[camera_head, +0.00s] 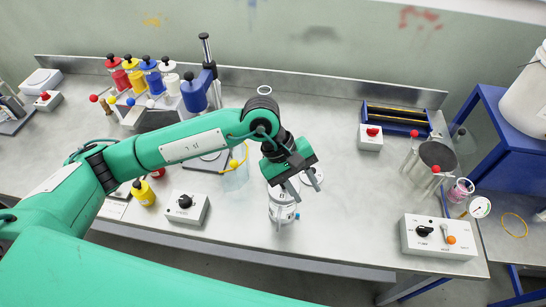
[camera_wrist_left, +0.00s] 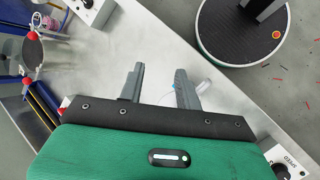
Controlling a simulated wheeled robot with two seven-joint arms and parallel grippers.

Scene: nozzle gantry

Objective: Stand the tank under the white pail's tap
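My left gripper (camera_head: 301,187) reaches over the middle of the bench, fingers apart, with nothing seen held between them. In the left wrist view its fingers (camera_wrist_left: 158,92) are also spread. A clear jar with a white label (camera_head: 282,208) stands below the fingers in the head view; I cannot tell whether they touch it. A clear vessel (camera_head: 235,178) stands left of the gripper. I cannot tell for certain which vessel is the tank. A big white pail (camera_head: 528,100) stands on a blue stand at the right, cut off by the edge; its tap cannot be made out. My right gripper is not in view.
A rack of coloured containers (camera_head: 152,78) stands at the back left. A grey cylinder (camera_head: 437,158) is among red-topped pieces at the right, near a gauge (camera_head: 480,207). Control boxes (camera_head: 186,207) (camera_head: 438,238) sit at the front. The blue tray (camera_head: 396,118) lies at the back.

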